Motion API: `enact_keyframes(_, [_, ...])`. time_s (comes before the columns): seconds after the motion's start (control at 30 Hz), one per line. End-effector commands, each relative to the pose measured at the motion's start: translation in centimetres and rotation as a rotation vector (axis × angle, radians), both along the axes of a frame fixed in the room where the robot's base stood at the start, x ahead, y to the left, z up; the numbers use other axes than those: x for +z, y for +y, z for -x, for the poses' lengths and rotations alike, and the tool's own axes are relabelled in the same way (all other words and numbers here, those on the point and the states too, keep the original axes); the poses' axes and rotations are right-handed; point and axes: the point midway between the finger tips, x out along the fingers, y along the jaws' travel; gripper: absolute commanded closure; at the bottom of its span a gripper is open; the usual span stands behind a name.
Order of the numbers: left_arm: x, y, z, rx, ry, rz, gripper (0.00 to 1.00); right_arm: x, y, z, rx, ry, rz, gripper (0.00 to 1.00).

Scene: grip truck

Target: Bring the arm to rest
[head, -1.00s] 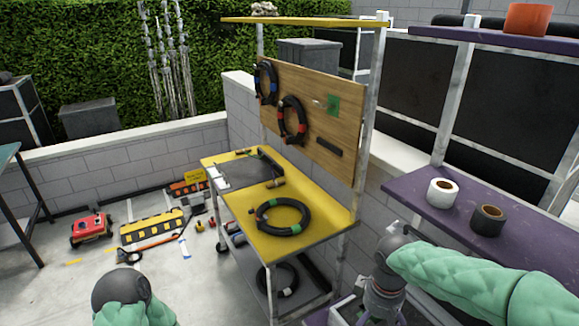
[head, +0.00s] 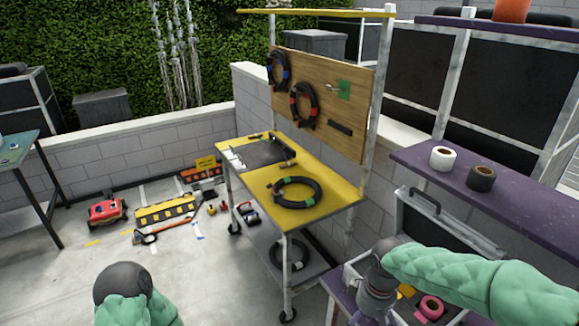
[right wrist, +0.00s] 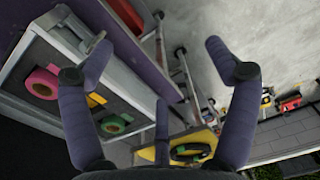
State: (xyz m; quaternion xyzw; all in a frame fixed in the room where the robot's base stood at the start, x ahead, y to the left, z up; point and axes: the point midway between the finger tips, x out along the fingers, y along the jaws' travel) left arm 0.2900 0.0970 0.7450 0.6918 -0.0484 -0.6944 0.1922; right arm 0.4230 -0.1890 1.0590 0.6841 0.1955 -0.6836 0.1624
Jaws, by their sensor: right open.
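My right arm (head: 480,281) reaches in from the right in the head view and bends down at a dark grey joint. My right gripper (right wrist: 158,55) shows in the right wrist view with its dark fingers spread wide and nothing between them. It is near the open case (right wrist: 70,62), which holds a pink tape roll (right wrist: 42,83) and a green tape roll (right wrist: 117,124). My left arm (head: 130,292) shows only as a grey joint and green sleeve at the bottom left of the head view. My left gripper is out of the picture.
A yellow-topped cart (head: 330,200) with a black cable ring (head: 296,192) stands mid-view. A purple shelf (head: 520,200) on the right bears a white roll (head: 443,158) and a dark roll (head: 481,178). Tools and a red machine (head: 107,212) lie on the floor left.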

Motion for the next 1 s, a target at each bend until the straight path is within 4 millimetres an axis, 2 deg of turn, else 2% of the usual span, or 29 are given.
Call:
enact_keyframes(0.27, [-0.2, 0.0, 0.1, 0.001, 0.001, 0.000, 0.60, -5.4, 2.0, 0.0, -0.049, 0.020, -0.071, 0.12])
enact_keyframes(0.47, [-0.5, 0.0, 0.1, 0.000, 0.001, 0.000, 0.60, -11.5, 4.1, 0.9, -0.123, 0.044, -0.146, 0.12])
enact_keyframes(0.67, [-0.9, 0.0, 0.1, 0.001, 0.001, 0.000, 0.60, -19.7, 6.6, 3.4, -0.276, 0.075, -0.239, 0.12])
enact_keyframes(0.8, [-1.2, 0.0, 0.1, 0.001, 0.001, 0.000, 0.60, -24.7, 7.9, 6.1, -0.402, 0.093, -0.282, 0.12])
enact_keyframes(1.0, [-1.5, 0.0, 0.1, 0.001, 0.001, 0.000, 0.60, -30.2, 8.9, 10.3, -0.582, 0.107, -0.303, 0.12])
